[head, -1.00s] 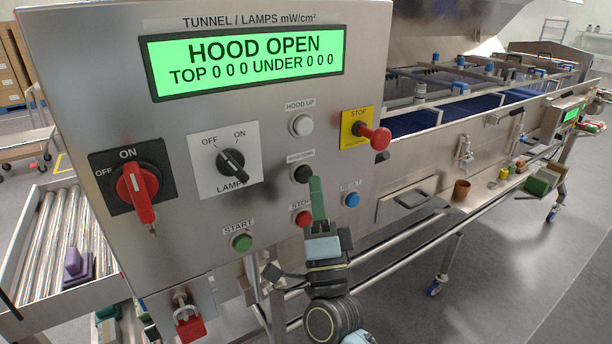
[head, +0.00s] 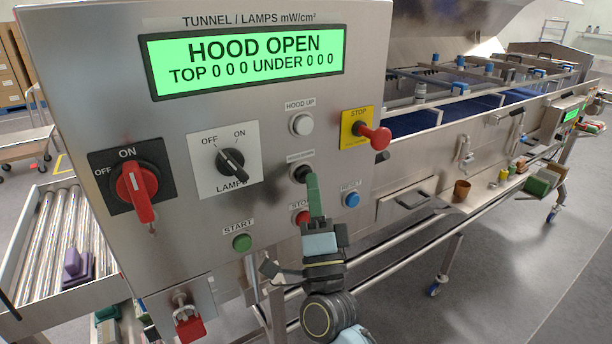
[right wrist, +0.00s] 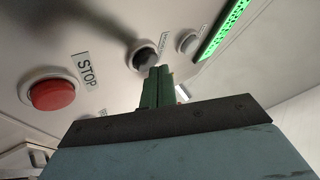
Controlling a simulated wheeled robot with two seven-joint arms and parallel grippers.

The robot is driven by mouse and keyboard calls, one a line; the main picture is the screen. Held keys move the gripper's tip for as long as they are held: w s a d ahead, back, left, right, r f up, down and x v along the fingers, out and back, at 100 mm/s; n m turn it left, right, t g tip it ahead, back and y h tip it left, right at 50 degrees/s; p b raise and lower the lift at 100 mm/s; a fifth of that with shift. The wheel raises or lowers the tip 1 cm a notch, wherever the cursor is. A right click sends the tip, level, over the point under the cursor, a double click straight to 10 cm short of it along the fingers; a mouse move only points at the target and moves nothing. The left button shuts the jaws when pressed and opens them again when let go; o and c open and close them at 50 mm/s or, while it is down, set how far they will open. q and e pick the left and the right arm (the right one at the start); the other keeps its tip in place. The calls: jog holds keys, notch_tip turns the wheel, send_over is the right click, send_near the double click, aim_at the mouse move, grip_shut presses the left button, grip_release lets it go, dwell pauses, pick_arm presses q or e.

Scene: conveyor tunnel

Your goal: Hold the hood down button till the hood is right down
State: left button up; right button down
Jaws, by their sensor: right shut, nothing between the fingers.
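The black hood down button (head: 301,173) sits on the steel panel below the white hood up button (head: 302,124). Its label is partly blurred. My right gripper (head: 311,180) is shut and empty, its green fingers pointing up at the black button, their tips at its lower right edge. In the right wrist view the fingertips (right wrist: 160,70) lie just in front of the black button (right wrist: 145,58); I cannot tell if they touch it. The green display (head: 247,60) reads HOOD OPEN. The raised hood (head: 440,15) shows at the top right. My left gripper is not in view.
A red button (head: 302,217), partly behind my fingers, and a blue reset button (head: 351,199) flank the gripper. A green start button (head: 242,242) is lower left. A red stop knob (head: 377,136) sticks out at the right. A rail runs below the panel.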

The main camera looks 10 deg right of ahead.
jog(key=shift+w+a, duration=0.2)
jog(key=shift+w, duration=0.3)
dwell(0.4)
dwell(4.8)
jog(key=shift+s+d, duration=0.3)
jog(key=shift+s, duration=0.6)
jog(key=shift+s+d+p, duration=0.3)
jog(key=shift+s+p, duration=0.05)
jog(key=shift+s, duration=0.45)
jog(key=shift+s+d+p, duration=0.3)
jog(key=shift+s, duration=0.45)
jog(key=shift+s+d+p, duration=0.3)
jog(key=shift+s+p, duration=0.05)
jog(key=shift+s, duration=0.45)
